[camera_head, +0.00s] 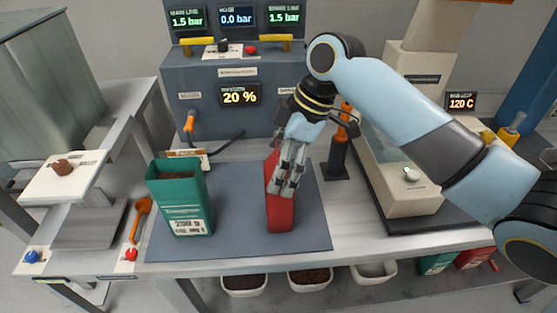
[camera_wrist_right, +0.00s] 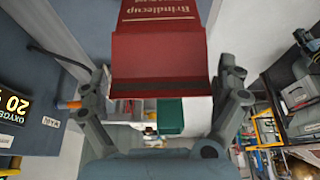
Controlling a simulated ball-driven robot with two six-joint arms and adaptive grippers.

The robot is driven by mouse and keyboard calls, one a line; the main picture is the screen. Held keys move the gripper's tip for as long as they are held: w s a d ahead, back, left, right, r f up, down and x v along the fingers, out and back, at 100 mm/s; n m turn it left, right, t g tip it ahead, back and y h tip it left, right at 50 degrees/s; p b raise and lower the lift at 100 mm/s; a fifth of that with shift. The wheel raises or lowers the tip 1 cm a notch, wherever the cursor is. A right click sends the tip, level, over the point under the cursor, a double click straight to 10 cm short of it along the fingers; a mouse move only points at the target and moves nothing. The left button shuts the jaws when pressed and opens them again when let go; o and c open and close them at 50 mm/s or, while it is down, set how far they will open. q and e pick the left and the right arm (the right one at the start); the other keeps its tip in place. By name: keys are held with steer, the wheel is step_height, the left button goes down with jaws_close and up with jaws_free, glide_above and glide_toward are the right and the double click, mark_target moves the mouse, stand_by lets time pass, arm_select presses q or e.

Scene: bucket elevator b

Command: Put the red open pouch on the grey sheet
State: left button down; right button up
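The red open pouch (camera_head: 281,217) stands upright on the grey sheet (camera_head: 238,205), right of its middle; I cannot tell whether its base bears fully on the sheet. My right gripper (camera_head: 288,178) reaches down over the pouch and hides much of its upper part. In the right wrist view the pouch (camera_wrist_right: 160,50) shows its label between the two spread fingers (camera_wrist_right: 165,85), with a narrow gap visible at the right finger. My left gripper is not in view.
A green open pouch (camera_head: 180,205) stands on the sheet's left side. An orange-handled tool in a dark stand (camera_head: 337,160) is close right of the gripper. A blue-grey panel cabinet (camera_head: 225,118) stands behind. An orange scoop (camera_head: 140,215) lies at left.

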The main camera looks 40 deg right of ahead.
steer(key=v, duration=1.2)
steer(key=shift+r+b, duration=0.2)
steer(key=shift+b, duration=0.1)
steer(key=shift+s+a+f, duration=0.1)
